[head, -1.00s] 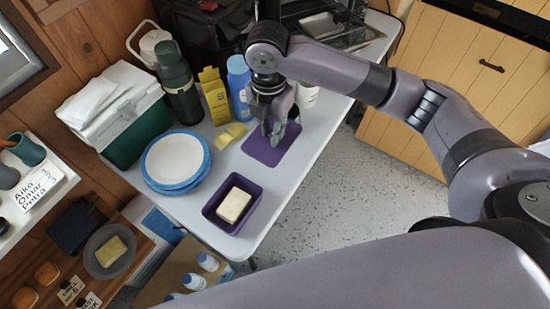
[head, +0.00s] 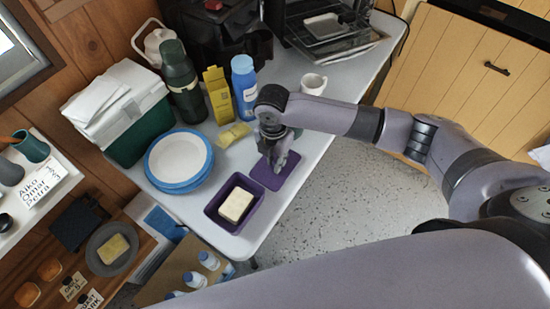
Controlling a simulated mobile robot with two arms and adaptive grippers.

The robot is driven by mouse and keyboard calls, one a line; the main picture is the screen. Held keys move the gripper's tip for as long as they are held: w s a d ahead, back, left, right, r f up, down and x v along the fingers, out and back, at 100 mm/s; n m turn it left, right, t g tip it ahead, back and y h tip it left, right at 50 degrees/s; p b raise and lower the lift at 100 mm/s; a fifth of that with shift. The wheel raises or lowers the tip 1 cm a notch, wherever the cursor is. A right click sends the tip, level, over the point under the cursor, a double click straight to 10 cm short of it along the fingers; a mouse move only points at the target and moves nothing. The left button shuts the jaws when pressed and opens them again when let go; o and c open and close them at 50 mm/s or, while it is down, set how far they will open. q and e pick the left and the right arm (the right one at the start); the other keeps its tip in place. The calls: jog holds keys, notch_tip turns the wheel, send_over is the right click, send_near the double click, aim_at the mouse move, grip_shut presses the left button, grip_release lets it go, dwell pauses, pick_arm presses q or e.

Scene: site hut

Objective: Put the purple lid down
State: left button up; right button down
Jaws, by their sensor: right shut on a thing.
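The purple lid (head: 284,179) is a flat rectangle at the right edge of the white table (head: 224,150). My right gripper (head: 276,164) points down over the lid and is shut on it, hiding part of it. I cannot tell whether the lid touches the table or is just above it. An open purple tub (head: 254,207) with a pale yellow block (head: 236,205) in it stands close by, to the lower left of the lid. My left gripper is not in view.
Blue-rimmed plates (head: 178,160), a yellow sponge-like piece (head: 233,136), a yellow carton (head: 218,95), a blue bottle (head: 244,90) and a green flask (head: 183,85) stand left of my gripper. A white mug (head: 313,84) is behind it. The table edge lies close to the lid's right.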

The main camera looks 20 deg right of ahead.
aim_at(274, 162)
jog(key=c, duration=1.9)
grip_release()
jog(key=shift+f, duration=0.1)
jog(key=shift+c, duration=0.2)
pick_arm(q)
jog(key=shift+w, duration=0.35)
pick_arm(e)
jog(key=o, duration=0.4)
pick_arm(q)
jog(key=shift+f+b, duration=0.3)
pick_arm(e)
notch_tip(274, 162, up, 12)
jog(key=shift+a, duration=0.15)
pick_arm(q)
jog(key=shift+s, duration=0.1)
pick_arm(e)
jog(key=shift+w, duration=0.1)
